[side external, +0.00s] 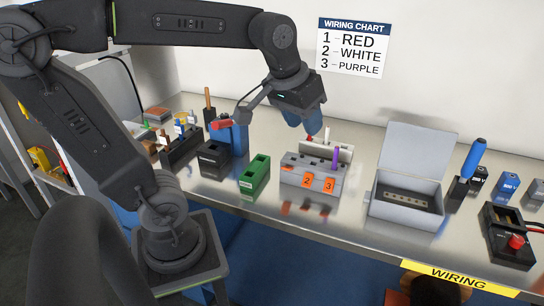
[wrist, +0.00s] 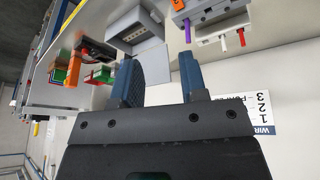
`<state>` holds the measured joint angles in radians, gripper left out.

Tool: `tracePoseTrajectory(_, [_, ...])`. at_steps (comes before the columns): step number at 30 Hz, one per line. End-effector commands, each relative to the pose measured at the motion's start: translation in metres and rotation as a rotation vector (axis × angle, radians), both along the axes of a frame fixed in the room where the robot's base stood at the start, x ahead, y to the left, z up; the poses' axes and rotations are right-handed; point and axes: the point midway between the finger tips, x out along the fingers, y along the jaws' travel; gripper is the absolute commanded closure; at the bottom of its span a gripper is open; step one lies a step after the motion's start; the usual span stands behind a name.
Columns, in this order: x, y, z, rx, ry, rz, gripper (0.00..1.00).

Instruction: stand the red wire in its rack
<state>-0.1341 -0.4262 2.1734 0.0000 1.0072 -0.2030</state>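A red wire (side external: 309,138) stands upright at the left end of the white rack (side external: 345,153), partly hidden in the side view. It also shows in the wrist view (wrist: 242,38). A white wire (side external: 327,133) stands in the same rack. In front, a grey block (side external: 291,174) with orange number tags holds a purple wire (side external: 336,158) upright near its right end. My gripper (side external: 305,123) is above and slightly behind the rack. Its blue fingers are apart, with nothing between them in the wrist view (wrist: 159,62).
A grey box (side external: 379,209) with its lid up stands right of the block. A green block (side external: 254,175) and a black block (side external: 212,160) stand left. A blue-handled tool (side external: 473,158) stands far right. A wiring chart (side external: 354,48) hangs on the back wall.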

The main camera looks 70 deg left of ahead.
Motion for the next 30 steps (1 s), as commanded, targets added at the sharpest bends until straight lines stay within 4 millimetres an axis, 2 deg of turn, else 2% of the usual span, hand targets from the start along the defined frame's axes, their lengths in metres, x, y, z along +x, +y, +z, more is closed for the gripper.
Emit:
tracePoseTrajectory(1, [-0.02,-0.012,-0.006,0.019,-0.025,-0.071,0.61])
tracePoseTrajectory(3, [-0.041,-0.022,-0.017,0.044,-0.051,-0.157,0.61])
tracePoseTrajectory(6, [-0.063,-0.032,-0.031,0.072,-0.077,-0.247,0.61])
tracePoseTrajectory(9, [-0.075,-0.036,-0.039,0.087,-0.094,-0.299,0.61])
tracePoseTrajectory(13, [-0.079,-0.038,-0.043,0.095,-0.1,-0.323,0.61])
tracePoseTrajectory(30, [-0.079,-0.038,-0.043,0.093,-0.098,-0.319,0.61])
